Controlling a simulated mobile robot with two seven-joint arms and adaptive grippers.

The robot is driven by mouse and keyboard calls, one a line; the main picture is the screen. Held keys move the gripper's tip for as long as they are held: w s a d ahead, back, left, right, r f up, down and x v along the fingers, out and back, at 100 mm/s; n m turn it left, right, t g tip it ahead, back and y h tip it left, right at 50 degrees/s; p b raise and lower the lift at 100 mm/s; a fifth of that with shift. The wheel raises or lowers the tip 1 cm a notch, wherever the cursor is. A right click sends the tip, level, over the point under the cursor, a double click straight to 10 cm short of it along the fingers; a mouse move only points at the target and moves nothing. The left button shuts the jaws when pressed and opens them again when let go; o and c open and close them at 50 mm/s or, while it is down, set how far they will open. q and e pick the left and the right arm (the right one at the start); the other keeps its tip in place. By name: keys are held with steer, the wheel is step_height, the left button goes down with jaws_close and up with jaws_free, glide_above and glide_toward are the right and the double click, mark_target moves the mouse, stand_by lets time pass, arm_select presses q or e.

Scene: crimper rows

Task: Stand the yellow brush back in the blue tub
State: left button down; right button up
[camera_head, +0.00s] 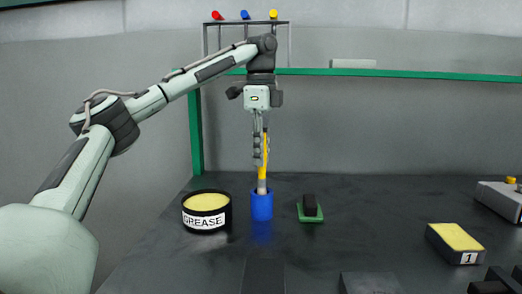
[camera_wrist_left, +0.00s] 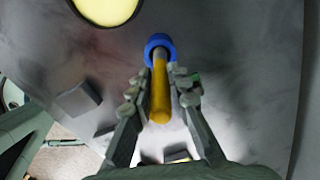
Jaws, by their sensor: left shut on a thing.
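The yellow brush (camera_head: 264,163) is upright, with its pale lower end at the mouth of the blue tub (camera_head: 262,206). My left gripper (camera_head: 259,150) points down and is shut on the brush above the tub. In the left wrist view the yellow brush (camera_wrist_left: 160,95) runs between the fingers of my left gripper (camera_wrist_left: 160,92), its far end inside the ring of the blue tub (camera_wrist_left: 160,42). How deep the brush reaches into the tub is hidden. My right gripper does not show.
A round black grease tin (camera_head: 206,202) with a yellow top stands close left of the tub. A green block with a black grip (camera_head: 310,209) is to its right. A yellow-topped block marked 1 (camera_head: 455,243) lies farther right. A green rail (camera_head: 400,74) runs behind.

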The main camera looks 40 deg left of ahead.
mark_target(261, 186)
arm_select(q)
steer(key=shift+f+b, duration=0.3)
steer(key=shift+f, duration=1.5)
steer(key=c, duration=1.4)
jaws_free()
steer(key=shift+o, duration=0.2)
step_height(261, 186, up, 12)
